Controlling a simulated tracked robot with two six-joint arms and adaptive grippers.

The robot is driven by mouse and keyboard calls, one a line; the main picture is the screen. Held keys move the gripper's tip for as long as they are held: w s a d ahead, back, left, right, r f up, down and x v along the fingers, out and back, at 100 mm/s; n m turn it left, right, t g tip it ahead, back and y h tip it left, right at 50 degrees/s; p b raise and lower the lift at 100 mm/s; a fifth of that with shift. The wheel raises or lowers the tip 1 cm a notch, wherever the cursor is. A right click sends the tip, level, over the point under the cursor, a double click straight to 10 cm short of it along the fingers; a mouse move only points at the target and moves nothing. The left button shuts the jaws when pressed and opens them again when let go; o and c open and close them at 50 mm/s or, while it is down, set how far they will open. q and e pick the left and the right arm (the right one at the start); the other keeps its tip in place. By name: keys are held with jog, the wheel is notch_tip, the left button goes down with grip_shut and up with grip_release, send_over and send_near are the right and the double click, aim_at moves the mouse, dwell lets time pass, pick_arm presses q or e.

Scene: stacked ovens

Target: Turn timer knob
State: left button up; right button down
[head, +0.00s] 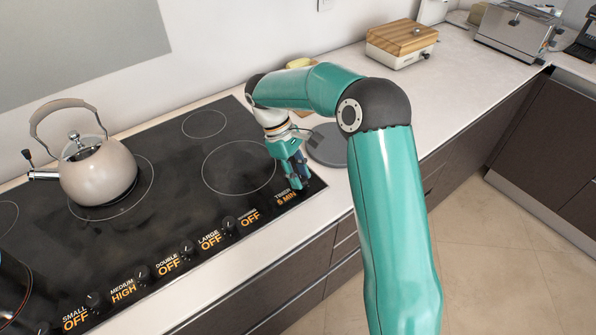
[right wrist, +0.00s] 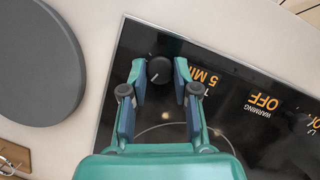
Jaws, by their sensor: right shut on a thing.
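The timer knob (right wrist: 159,70) is a small round black knob with a light pointer mark, at the corner of the black glass cooktop (head: 165,150). In the right wrist view it sits between the fingertips of my right gripper (right wrist: 158,75), which is shut on it. Beside it the timer label (right wrist: 203,77) glows orange and reads 5 MIN. In the head view my right gripper (head: 297,182) points down at the cooktop's right front corner and hides the knob there. My left gripper is not in view.
Other knobs (head: 187,248) line the cooktop's front edge; the medium one reads HIGH, the others OFF. A beige kettle (head: 97,172) stands on a burner. A round grey plate (head: 328,145) lies on the counter right of the cooktop. A bread box (head: 400,52) stands farther back.

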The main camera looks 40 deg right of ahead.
jog(key=shift+m, duration=0.6)
jog(key=shift+y, duration=0.3)
jog(key=c, duration=0.9)
grip_release()
jog(key=shift+o, duration=0.2)
jog(key=shift+r, duration=0.1)
jog(key=v, duration=1.1)
jog(key=shift+w+r, duration=0.3)
